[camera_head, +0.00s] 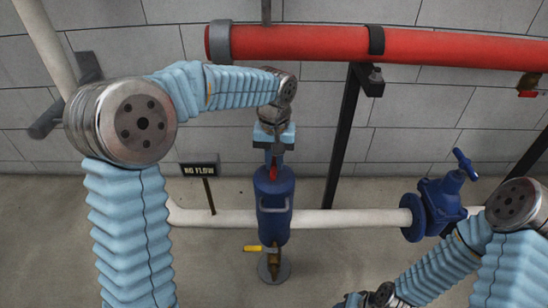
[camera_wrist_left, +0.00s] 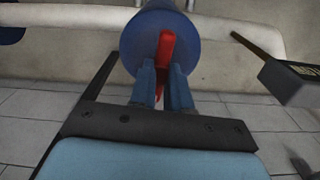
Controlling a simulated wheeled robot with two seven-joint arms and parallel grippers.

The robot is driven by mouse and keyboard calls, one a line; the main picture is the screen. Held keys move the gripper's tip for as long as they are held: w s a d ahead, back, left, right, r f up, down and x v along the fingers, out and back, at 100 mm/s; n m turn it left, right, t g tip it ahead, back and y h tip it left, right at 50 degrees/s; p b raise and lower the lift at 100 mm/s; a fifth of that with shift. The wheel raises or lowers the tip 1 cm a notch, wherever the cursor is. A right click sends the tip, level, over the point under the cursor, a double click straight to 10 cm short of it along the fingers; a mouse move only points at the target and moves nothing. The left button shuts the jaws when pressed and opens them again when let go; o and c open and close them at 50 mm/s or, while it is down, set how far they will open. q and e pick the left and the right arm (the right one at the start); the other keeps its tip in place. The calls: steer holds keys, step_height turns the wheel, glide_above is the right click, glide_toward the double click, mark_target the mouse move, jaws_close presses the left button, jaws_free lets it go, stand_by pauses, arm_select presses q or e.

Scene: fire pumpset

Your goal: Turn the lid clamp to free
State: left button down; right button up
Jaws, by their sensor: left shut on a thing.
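The lid clamp is a red handle (camera_head: 273,171) on top of the blue cylindrical strainer body (camera_head: 273,215). In the left wrist view the red clamp (camera_wrist_left: 165,62) lies across the round blue lid (camera_wrist_left: 140,42). My left gripper (camera_wrist_left: 163,88) has its two blue fingers on either side of the red clamp and is shut on it. In the head view my left gripper (camera_head: 273,160) points down onto the top of the body. My right arm is at the lower right, and its gripper is not clearly seen.
A white pipe (camera_head: 340,219) runs through the blue body to a blue valve (camera_head: 436,208) at right. A "NO FLOW" sign (camera_head: 199,169) stands at left. A yellow-handled drain valve (camera_head: 255,248) is below. A red pipe (camera_head: 320,44) crosses above, with a black post (camera_head: 341,140).

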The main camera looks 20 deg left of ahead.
mark_target(274, 164)
arm_select(q)
steer(key=shift+s+n, duration=0.1)
steer(key=shift+n, duration=0.6)
steer(key=c, duration=1.1)
jaws_free()
step_height(274, 164, up, 14)
steer(key=shift+f+p, duration=0.1)
steer(key=shift+p, duration=0.75)
